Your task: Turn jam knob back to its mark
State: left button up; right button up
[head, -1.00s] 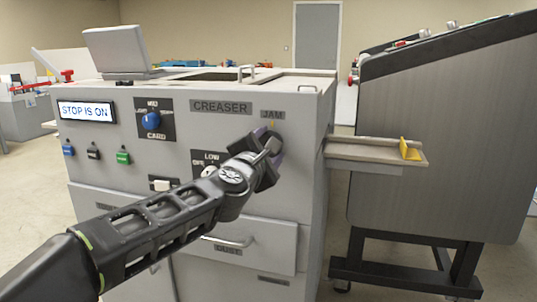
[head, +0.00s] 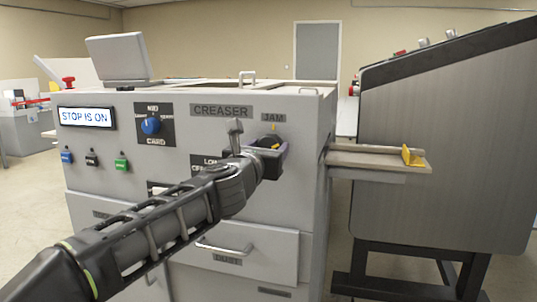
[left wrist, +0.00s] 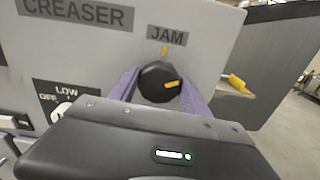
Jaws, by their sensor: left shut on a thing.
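The black jam knob (head: 270,141) sits under the JAM label (head: 273,118) on the creaser's grey front. In the left wrist view the knob (left wrist: 159,82) has a yellow pointer aimed right and slightly up. A yellow mark (left wrist: 164,51) is on the panel above the knob, and the pointer is well clockwise of it. My left gripper (head: 268,150) is shut on the knob, with its purple fingers (left wrist: 194,98) on both sides of it. My right gripper is not in view.
The creaser's display (head: 85,117) reads STOP IS ON. A blue-knobbed dial (head: 151,125) is to the left. A side tray (head: 375,158) with a yellow piece (head: 412,157) sticks out at right, near a large grey machine (head: 440,150).

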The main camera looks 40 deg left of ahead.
pick_arm(q)
jog(key=shift+a+f+n+b, duration=0.1)
jog(key=shift+n+b, duration=1.25)
jog(key=shift+n, duration=1.8)
jog(key=shift+f+n+b, duration=0.1)
jog(key=shift+n+b, duration=1.2)
jog(key=shift+n, duration=1.85)
jog(key=o, duration=1.4)
jog(key=shift+r, duration=0.1)
jog(key=shift+s, duration=0.1)
